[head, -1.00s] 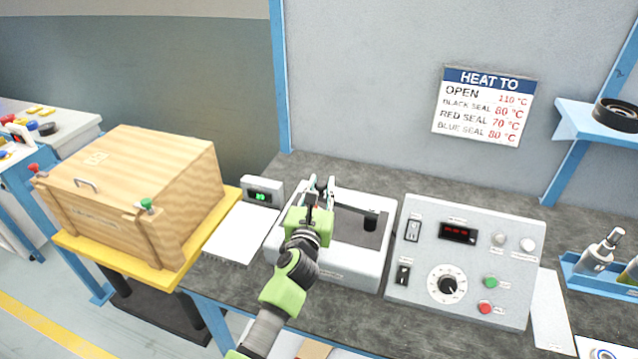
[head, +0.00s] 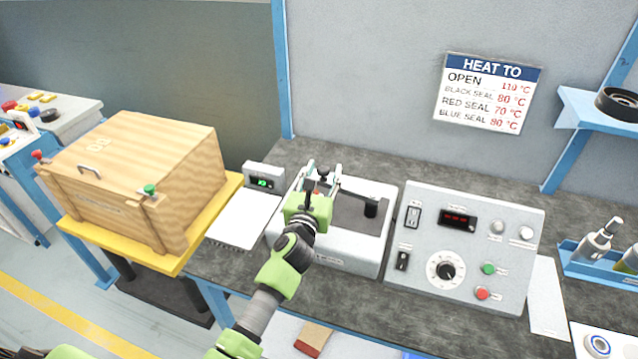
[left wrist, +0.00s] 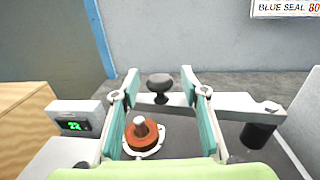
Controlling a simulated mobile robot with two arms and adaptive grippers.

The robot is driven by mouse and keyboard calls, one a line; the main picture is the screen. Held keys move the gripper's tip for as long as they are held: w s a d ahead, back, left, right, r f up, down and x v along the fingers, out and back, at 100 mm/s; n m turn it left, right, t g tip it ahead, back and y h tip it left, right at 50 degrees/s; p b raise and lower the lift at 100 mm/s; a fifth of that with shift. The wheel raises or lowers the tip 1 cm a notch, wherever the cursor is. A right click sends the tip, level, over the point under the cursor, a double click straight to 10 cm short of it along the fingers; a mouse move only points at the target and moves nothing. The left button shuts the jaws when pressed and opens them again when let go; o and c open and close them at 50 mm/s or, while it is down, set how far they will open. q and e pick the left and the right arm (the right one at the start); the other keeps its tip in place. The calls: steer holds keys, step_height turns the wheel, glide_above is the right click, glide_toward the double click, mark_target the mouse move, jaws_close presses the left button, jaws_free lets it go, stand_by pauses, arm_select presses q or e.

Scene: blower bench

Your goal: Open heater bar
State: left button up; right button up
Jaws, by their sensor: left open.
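The heater (head: 330,257) is a white box with a dark top on the bench. In the head view the left gripper (head: 323,172) hides part of the bar. Whether the fingers touch the knob or bar, I cannot tell.
An orange-brown part with a metal pin (left wrist: 143,133) sits below the bar. A wooden crate (head: 140,180) is further left.

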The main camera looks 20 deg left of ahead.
arm_select(q)
steer(key=s, duration=1.1)
steer(key=shift+s+d, duration=0.25)
steer(key=shift+d, duration=0.05)
